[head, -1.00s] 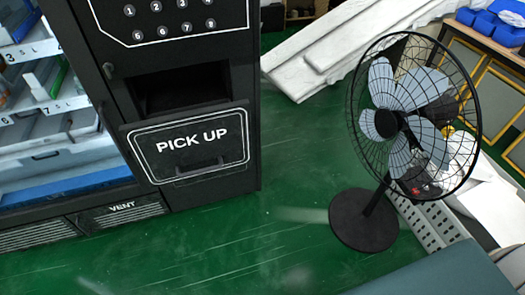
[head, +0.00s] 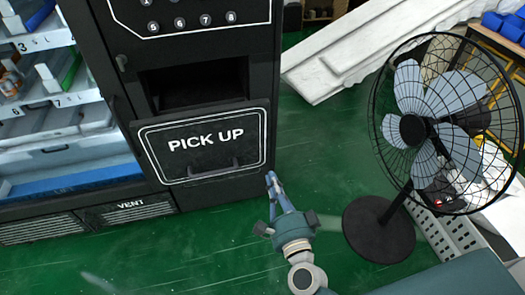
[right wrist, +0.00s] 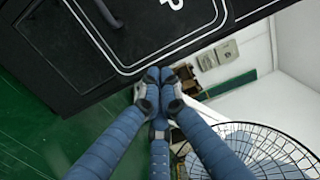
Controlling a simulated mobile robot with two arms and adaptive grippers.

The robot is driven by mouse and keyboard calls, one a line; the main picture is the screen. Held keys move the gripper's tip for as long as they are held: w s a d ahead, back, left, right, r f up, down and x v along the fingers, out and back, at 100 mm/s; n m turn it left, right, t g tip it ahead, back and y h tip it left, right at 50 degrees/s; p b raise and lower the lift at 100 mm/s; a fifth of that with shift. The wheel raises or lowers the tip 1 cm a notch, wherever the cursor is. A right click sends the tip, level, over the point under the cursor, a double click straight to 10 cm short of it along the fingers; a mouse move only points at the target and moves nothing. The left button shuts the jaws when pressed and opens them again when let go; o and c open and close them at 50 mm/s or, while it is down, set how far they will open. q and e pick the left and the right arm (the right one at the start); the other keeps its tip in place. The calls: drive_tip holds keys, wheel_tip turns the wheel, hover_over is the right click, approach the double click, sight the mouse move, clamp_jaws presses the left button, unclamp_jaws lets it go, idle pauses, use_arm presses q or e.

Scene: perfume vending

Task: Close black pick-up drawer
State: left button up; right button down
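The black pick-up drawer (head: 205,140) is on the vending machine's front, with white "PICK UP" lettering and a white outline. A dark opening shows above its front panel. Its black bar handle (head: 213,171) is low on the panel. My right gripper (head: 271,180) is near the panel's lower right corner, right of the handle; I cannot tell if it touches. In the right wrist view its blue fingers (right wrist: 157,78) come together at the tips with nothing visible between them. The drawer front (right wrist: 150,30) and handle (right wrist: 97,12) are at the top there. My left gripper is not in view.
The black vending machine (head: 95,60) has shelves of goods on the left and a vent at the bottom. A black standing fan (head: 410,130) is to the right. A white slab (head: 345,55) lies behind. Green floor (head: 320,135) is clear between machine and fan.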

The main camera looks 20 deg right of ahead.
sight(260, 145)
drive_tip(key=w+p, duration=0.1)
drive_tip(key=w, duration=0.9)
drive_tip(key=shift+w, duration=0.1)
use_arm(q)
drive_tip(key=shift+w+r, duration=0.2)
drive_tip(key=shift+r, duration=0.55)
use_arm(e)
drive_tip(key=shift+w, duration=0.65)
